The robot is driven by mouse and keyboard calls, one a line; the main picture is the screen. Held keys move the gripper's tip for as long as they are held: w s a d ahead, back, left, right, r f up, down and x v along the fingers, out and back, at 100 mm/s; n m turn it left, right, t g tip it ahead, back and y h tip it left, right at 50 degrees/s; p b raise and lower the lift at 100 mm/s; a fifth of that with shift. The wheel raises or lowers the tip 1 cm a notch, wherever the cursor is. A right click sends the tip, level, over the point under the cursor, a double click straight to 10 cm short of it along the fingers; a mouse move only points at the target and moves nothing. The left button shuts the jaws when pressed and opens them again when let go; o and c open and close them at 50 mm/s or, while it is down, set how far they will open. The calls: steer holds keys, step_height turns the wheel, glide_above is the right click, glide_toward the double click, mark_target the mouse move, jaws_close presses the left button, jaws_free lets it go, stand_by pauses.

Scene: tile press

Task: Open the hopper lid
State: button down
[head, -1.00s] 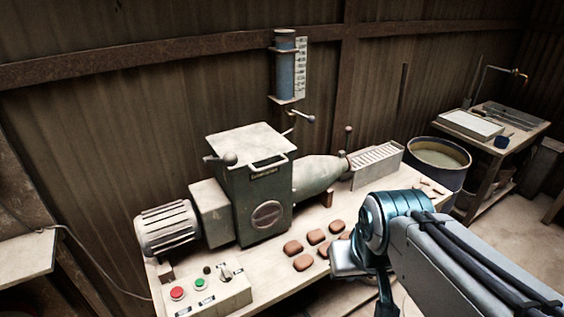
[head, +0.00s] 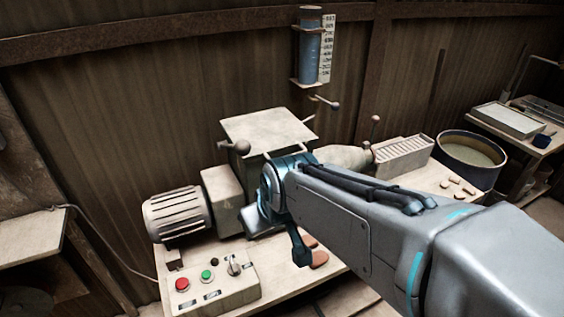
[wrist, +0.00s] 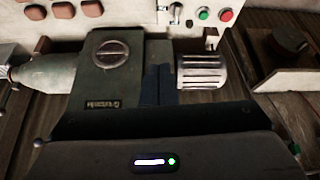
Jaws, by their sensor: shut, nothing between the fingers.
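The hopper lid (head: 262,128) is the pale flat plate on top of the green hopper in the head view. It lies flat and closed. My gripper (wrist: 158,70) shows as dark blue fingers, shut and empty, over the hopper front on the motor side.
A motor (head: 177,213) and a button box (head: 212,283) stand left and front of the hopper. A blue cylinder (head: 309,50) hangs on the wall behind. Brown tiles (head: 318,259) lie in front. A drum (head: 470,158) stands at right.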

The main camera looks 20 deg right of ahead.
steer(key=w+d+f+n+t+b, duration=0.2)
steer(key=w+d+f+t+b, duration=0.15)
steer(key=w+f, duration=0.5)
steer(key=n+t+h+b, duration=1.2)
steer(key=n+t+b, duration=0.2)
steer(key=n+b, duration=0.4)
glide_toward(298, 146)
steer(key=shift+n, duration=0.5)
steer(key=p+x, duration=0.3)
steer(key=x, duration=0.1)
steer(key=shift+w+d+r, duration=0.1)
steer(key=shift+w, duration=0.05)
steer(key=shift+d+r+p, duration=0.3)
steer(key=shift+r+p, duration=0.05)
steer(key=shift+r, duration=0.1)
